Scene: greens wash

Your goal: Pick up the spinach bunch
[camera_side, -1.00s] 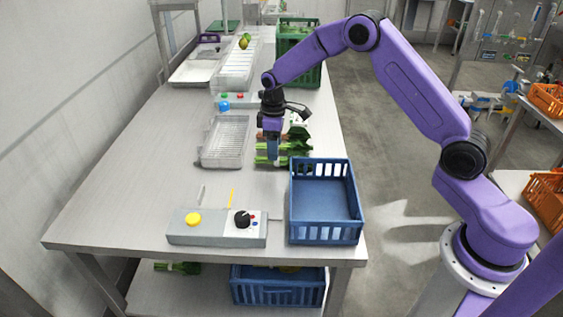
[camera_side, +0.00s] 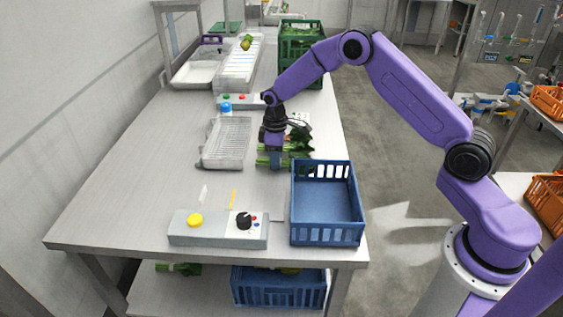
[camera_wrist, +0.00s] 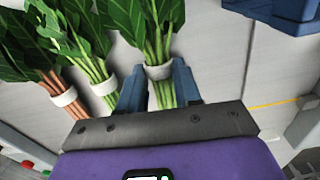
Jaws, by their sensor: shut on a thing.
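The spinach bunch (camera_wrist: 158,58) has green stems and a white band, and it lies on the steel table. Two more banded bunches lie to the left in that view, one with green stems (camera_wrist: 97,72) and one with reddish stems (camera_wrist: 50,85). In the side view my gripper (camera_side: 276,165) is low over the table at the greens (camera_side: 299,146), and the arm hides part of them.
A blue crate (camera_side: 328,236), empty inside, stands close by at the table's front right. A clear ribbed tray (camera_side: 226,150) lies left of my gripper. A control box (camera_side: 218,236) sits near the front edge. A green crate (camera_side: 302,62) stands farther back.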

